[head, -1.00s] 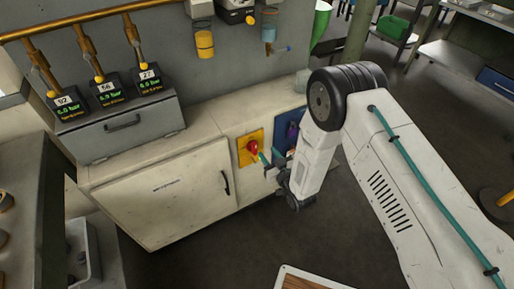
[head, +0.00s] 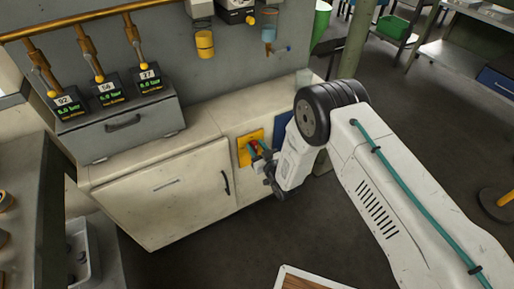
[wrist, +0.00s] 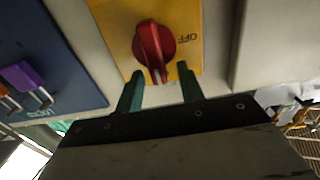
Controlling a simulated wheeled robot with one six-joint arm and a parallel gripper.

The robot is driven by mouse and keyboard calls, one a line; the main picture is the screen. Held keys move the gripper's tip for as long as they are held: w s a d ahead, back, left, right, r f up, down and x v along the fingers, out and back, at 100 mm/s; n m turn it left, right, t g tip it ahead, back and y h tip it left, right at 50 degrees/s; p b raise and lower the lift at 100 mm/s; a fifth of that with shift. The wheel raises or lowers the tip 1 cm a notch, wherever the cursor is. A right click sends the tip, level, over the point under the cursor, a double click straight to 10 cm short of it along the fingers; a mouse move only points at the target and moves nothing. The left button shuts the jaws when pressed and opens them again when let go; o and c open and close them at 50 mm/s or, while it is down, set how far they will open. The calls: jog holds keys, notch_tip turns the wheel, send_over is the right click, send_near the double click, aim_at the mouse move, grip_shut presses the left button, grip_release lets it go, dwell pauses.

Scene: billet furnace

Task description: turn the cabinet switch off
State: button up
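The cabinet switch is a red rotary knob (wrist: 153,45) on a yellow plate (wrist: 112,22), marked OFF to the knob's right, upside down in the wrist view. The knob's handle points down in that view, toward the gap between my fingers. In the head view the yellow plate (head: 242,155) is on the cabinet front, and the knob (head: 254,144) is partly hidden by my gripper. My gripper (wrist: 160,72) is open, with one teal finger on either side of the handle's end. I cannot tell whether either finger touches it.
A blue panel (wrist: 45,60) with a purple part (wrist: 22,75) is beside the yellow plate; my arm mostly hides it in the head view. The cream cabinet (head: 165,190) has a black door handle (head: 226,182). A grey gauge box (head: 120,125) stands on its top. Floor in front is open.

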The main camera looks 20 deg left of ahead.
grip_shut()
jog(key=shift+s, duration=0.1)
jog(key=n, duration=0.4)
jog(key=shift+s+a+f+n, duration=0.2)
jog(key=shift+s+a+n, duration=0.2)
jog(key=shift+s+a+f+n, duration=0.2)
jog(key=shift+f+n, duration=0.2)
jog(key=shift+n, duration=1.75)
jog(key=shift+s+a+f+n, duration=0.2)
jog(key=shift+f+n, duration=0.25)
jog(key=shift+n, duration=1.75)
jog(key=shift+s+a+f+n, duration=0.1)
jog(key=shift+s+f+n, duration=0.25)
jog(key=shift+n, duration=1.8)
jog(key=shift+f, duration=0.1)
